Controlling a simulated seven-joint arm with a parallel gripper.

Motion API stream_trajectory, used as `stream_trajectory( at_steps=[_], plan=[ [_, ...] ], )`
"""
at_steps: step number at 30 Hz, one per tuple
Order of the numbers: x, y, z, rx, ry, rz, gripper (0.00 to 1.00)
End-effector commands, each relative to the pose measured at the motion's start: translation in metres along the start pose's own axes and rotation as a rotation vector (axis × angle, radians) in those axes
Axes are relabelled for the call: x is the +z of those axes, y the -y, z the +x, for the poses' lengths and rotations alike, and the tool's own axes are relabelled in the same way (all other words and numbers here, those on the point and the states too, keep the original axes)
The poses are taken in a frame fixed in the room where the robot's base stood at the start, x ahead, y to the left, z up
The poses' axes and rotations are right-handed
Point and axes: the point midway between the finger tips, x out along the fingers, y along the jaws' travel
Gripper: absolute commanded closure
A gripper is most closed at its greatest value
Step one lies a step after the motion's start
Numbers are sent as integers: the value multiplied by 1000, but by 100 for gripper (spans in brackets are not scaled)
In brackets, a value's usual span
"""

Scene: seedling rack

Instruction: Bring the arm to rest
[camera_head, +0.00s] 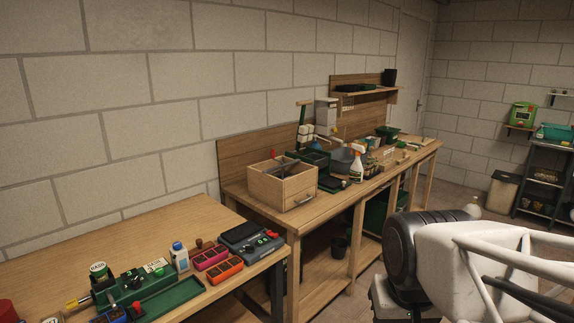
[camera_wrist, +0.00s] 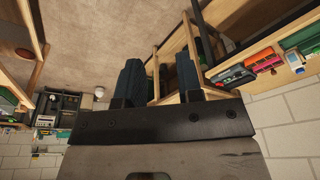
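My gripper (camera_wrist: 160,75) shows in the wrist view, with its two dark fingers apart. Nothing is between the fingers; the floor and bench frame show through the gap. It is clear of the benches as far as I can see. In the head view, the white and black parts of my arm (camera_head: 480,265) fill the lower right. I cannot make out the gripper there.
A near bench (camera_head: 60,262) holds a green device, a bottle, orange and pink trays and a scale. A longer bench (camera_head: 335,205) holds a wooden drawer box (camera_head: 282,187), a spray bottle and pots. A dark shelf rack (camera_head: 541,185) stands far right.

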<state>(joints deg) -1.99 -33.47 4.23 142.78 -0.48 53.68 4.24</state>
Motion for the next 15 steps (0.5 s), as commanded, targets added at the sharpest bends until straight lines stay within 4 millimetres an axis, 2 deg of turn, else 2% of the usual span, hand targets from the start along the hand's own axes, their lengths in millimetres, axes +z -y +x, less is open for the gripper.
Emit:
stream_trajectory(
  at_steps=[3, 6, 15],
  plan=[
    [16, -9, 1, 7, -7, -7, 66],
    [24, -13, 2, 10, -8, -12, 66],
    [27, -15, 2, 11, -9, -17, 66]
  ],
)
